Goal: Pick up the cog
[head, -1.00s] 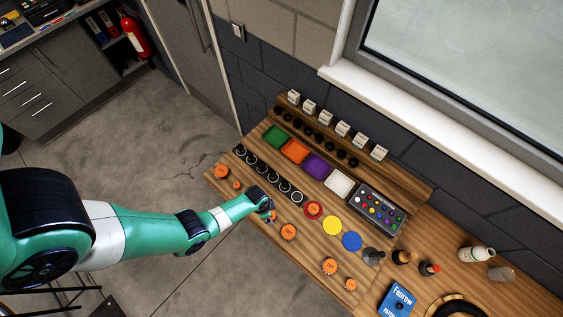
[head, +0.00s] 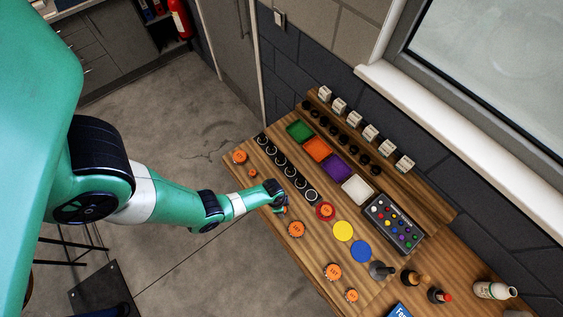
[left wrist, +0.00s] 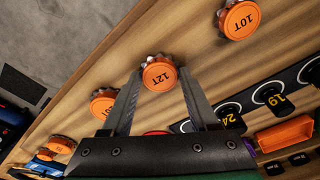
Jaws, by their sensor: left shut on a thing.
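My left gripper (left wrist: 161,72) is shut on an orange cog marked 12T (left wrist: 158,78) with a toothed metal rim; one finger is on each side of it. In the head view my left gripper (head: 281,207) is over the front part of the wooden bench, and the held cog is mostly hidden by it. I cannot tell if the cog is clear of the wood. Another orange cog marked 10T (left wrist: 240,20) lies apart from the gripper in the left wrist view. More orange cogs lie on the bench, such as a larger one (head: 296,229) just right of the gripper. My right gripper is not in view.
A row of black ring-marked spots (head: 286,171) runs behind the gripper. Beyond are green (head: 299,130), orange, purple and white trays. Red, yellow (head: 343,231) and blue (head: 361,251) discs lie to the right, with bottles (head: 437,296) further on.

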